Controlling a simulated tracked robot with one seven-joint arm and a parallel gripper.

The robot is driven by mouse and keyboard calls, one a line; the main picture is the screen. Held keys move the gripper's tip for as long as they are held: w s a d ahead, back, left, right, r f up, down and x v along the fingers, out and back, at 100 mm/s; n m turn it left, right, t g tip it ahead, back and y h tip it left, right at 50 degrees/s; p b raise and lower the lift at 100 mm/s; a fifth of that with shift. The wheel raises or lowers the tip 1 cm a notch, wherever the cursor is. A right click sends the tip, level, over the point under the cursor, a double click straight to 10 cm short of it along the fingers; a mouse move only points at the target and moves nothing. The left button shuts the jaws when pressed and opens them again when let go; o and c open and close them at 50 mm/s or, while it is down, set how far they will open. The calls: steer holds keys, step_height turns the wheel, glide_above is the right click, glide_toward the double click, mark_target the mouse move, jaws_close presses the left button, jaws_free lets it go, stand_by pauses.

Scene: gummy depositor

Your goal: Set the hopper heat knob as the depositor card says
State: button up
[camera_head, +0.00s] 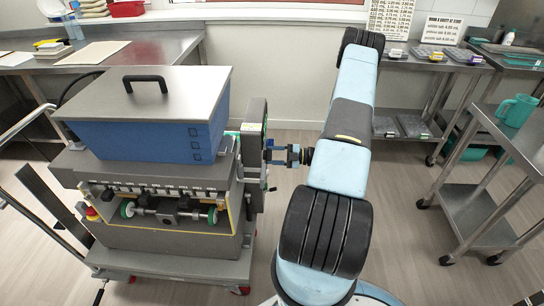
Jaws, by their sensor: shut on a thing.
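The depositor (150,190) stands at the left on a wheeled cart, with a blue hopper (150,130) and a grey lid with a black handle on top. An upright control panel (252,140) is on its right side, seen nearly edge-on. My gripper (270,154) reaches in from the right and is shut on a small knob at this panel. The gripper hides most of the knob, so its pointer and scale cannot be read. Printed sheets stand at the back, a tall one (390,17) and a wider one (444,29); I cannot tell if either is the depositor card.
A steel table (130,52) is at the back left. A back-right bench (412,62) holds small boxes. A steel cart (480,205) with a green jug (516,109) stands at the right. Open floor (415,240) lies between my arm and this cart.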

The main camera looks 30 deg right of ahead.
steer(key=shift+d, duration=0.1)
stand_by(0.5)
steer(key=o, duration=1)
steer(key=shift+o, duration=0.2)
steer(key=v, duration=1.3)
steer(key=shift+s+d, duration=0.3)
steer(key=shift+f, duration=0.1)
